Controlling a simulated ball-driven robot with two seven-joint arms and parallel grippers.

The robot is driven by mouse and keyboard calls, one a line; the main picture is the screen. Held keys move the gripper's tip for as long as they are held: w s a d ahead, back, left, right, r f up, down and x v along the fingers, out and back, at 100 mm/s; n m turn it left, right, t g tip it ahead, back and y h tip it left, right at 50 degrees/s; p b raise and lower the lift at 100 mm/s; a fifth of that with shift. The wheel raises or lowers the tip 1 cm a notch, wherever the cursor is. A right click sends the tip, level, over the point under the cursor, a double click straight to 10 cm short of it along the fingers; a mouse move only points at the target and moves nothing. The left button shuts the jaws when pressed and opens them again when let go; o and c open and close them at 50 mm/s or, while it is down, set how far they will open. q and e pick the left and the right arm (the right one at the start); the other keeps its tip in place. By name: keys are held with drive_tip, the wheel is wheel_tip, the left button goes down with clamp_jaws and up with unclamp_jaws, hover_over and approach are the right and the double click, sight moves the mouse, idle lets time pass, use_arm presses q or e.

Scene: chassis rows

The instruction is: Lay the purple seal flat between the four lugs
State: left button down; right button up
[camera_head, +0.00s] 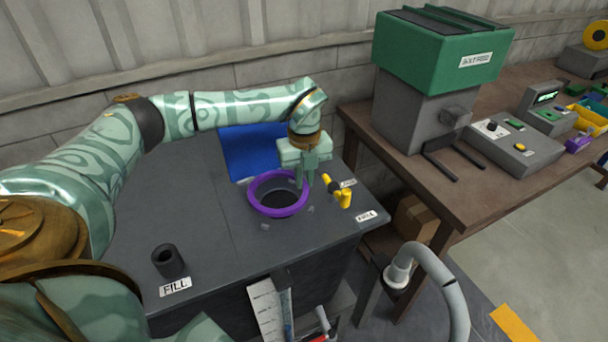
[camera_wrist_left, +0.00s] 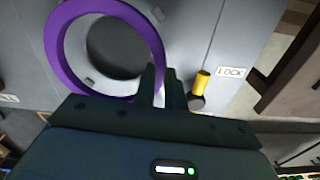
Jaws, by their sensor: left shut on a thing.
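The purple seal (camera_head: 256,203) is a ring held roughly level over the dark round opening (camera_head: 279,199) in the grey chassis top (camera_head: 200,225). My left gripper (camera_head: 304,180) is shut on its right side; the wrist view shows the fingers (camera_wrist_left: 163,75) at the rim of the seal (camera_wrist_left: 60,70). One small grey lug (camera_wrist_left: 90,80) shows inside the ring and another lug (camera_wrist_left: 158,13) just outside it. The other lugs are hard to make out. I cannot tell how high the seal is above the surface. My right gripper is not in view.
A yellow-handled lever (camera_head: 344,198) stands close right of the gripper, near a LOCK label (camera_wrist_left: 230,72). A dark filler tube (camera_head: 168,261) stands at the front left. A blue panel (camera_head: 250,150) lies behind. A wooden bench (camera_head: 400,165) with machines is at the right.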

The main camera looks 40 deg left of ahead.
sight(304, 182)
use_arm(q)
drive_tip(key=shift+f, duration=0.25)
drive_tip(key=shift+f+b, duration=0.4)
drive_tip(key=shift+f, duration=0.85)
drive_tip(key=c, duration=1.4)
unclamp_jaws()
drive_tip(key=shift+r, duration=0.1)
wheel_tip(304, 182, up, 16)
drive_tip(key=p, duration=0.3)
drive_tip(key=shift+r, duration=0.1)
